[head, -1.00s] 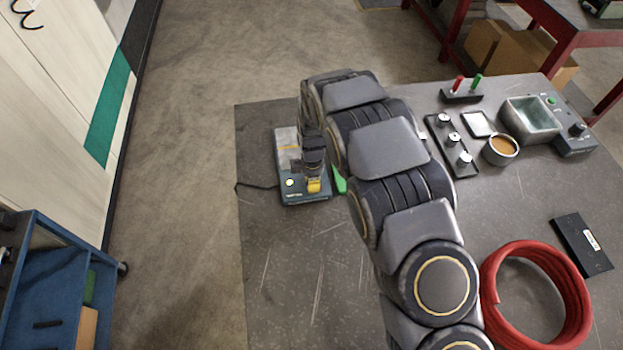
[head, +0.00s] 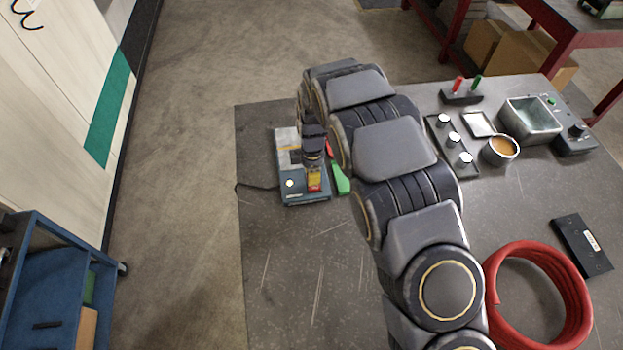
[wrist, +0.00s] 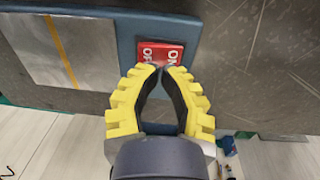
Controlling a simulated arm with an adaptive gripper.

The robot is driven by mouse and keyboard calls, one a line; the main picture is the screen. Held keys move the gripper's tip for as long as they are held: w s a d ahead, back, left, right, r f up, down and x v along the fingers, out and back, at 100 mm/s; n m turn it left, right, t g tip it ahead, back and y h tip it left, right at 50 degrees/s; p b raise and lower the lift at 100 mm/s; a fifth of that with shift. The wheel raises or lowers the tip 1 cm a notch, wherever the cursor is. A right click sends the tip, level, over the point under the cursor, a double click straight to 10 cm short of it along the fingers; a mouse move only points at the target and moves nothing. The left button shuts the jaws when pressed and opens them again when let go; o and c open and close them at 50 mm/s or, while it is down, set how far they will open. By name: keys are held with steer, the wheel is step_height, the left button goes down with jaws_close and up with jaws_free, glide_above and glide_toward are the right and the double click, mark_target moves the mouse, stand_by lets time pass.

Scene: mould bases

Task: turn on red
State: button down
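A red rocker switch (wrist: 160,54) marked ON and OFF sits on the blue base of a device in the wrist view. It also shows in the head view (head: 314,186), just in front of my fingers.
A green-and-red object (head: 340,180) lies right of the device, partly hidden by my arm. Farther right are a tray with several knobs (head: 454,138), an orange-filled cup (head: 500,150), a metal bin (head: 533,118) and a red hose coil (head: 490,300). The front left tabletop is clear.

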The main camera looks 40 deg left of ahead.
step_height(320, 180, up, 12)
steer(key=shift+s+d, duration=0.25)
steer(key=s+d+r+m, duration=0.1)
steer(key=d+r+m, duration=0.35)
steer(key=d, duration=0.35)
steer(key=s+d+r+m, duration=0.1)
steer(key=d+r+m, duration=0.2)
steer(key=d+m, duration=0.35)
steer(key=s+d+r+m, duration=0.2)
steer(key=d+r+m, duration=0.15)
steer(key=d, duration=0.55)
steer(key=s+d+r+m+g, duration=0.1)
steer(key=s+d+m, duration=0.5)
steer(key=s, duration=0.2)
steer(key=s+d+r+m+g, duration=0.1)
steer(key=s+d+m, duration=0.4)
steer(key=s, duration=0.4)
steer(key=shift+d+r+m, duration=0.35)
steer(key=shift+d+m, duration=0.05)
steer(key=shift+m, duration=0.35)
